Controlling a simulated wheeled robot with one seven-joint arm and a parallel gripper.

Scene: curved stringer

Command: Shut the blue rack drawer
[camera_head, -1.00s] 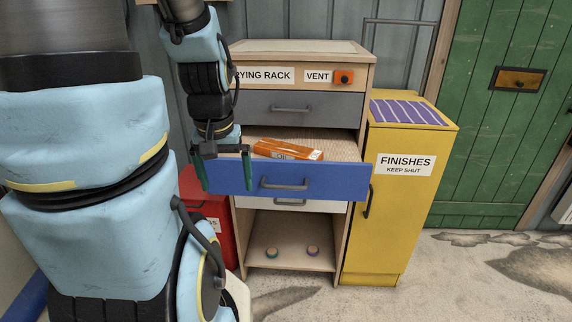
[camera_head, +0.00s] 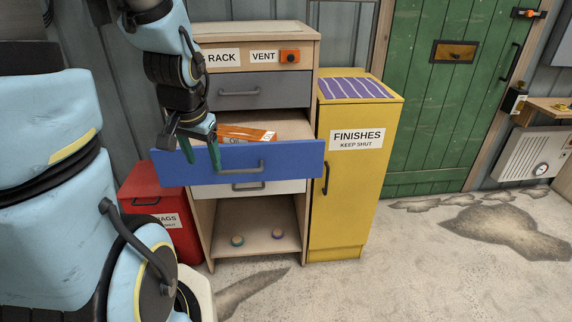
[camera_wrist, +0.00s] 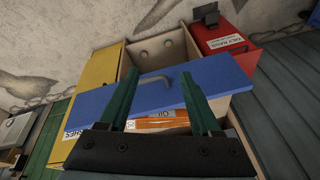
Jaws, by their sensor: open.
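The blue drawer (camera_head: 290,160) of the drying rack stands pulled out, with a dark handle (camera_head: 240,166) on its front. An orange box (camera_head: 246,134) lies inside it. My gripper (camera_head: 202,163) is open at the drawer's left part, its green fingers overlapping the blue front in the head view. In the wrist view my gripper (camera_wrist: 160,92) has its two fingers apart, reaching across the drawer's blue front (camera_wrist: 232,75), with the handle (camera_wrist: 155,80) between them. The orange box (camera_wrist: 150,124) shows between the fingers too. I cannot tell whether the fingers touch the drawer.
A grey drawer (camera_head: 285,92) above and a white drawer (camera_head: 285,187) below look shut. A yellow finishes cabinet (camera_head: 355,185) stands right of the rack, a red rags bin (camera_head: 150,200) at lower left. Open floor (camera_head: 420,270) lies to the right.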

